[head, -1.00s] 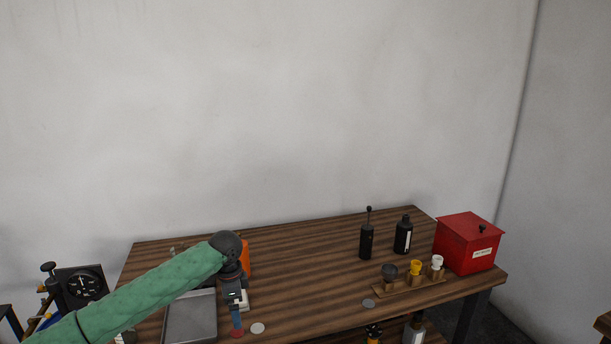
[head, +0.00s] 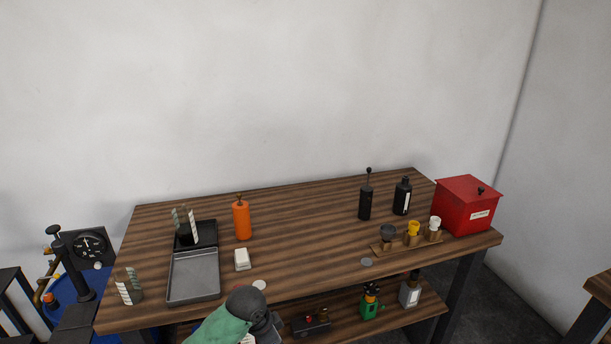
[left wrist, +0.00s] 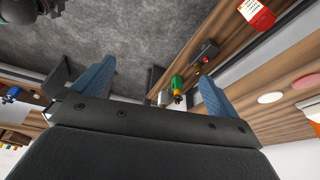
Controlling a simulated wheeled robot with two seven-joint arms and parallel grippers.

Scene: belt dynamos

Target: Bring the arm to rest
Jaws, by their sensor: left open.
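My left arm (head: 222,326) comes in at the bottom of the head view, a green sleeve ending in a dark rounded wrist at the table's front edge. Its fingers cannot be made out there. In the left wrist view my left gripper (left wrist: 155,85) is open, its two blue fingers wide apart with nothing between them. Beyond the fingers that view shows grey floor and the bench's shelf. My right gripper is in neither view.
The bench's middle is clear.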

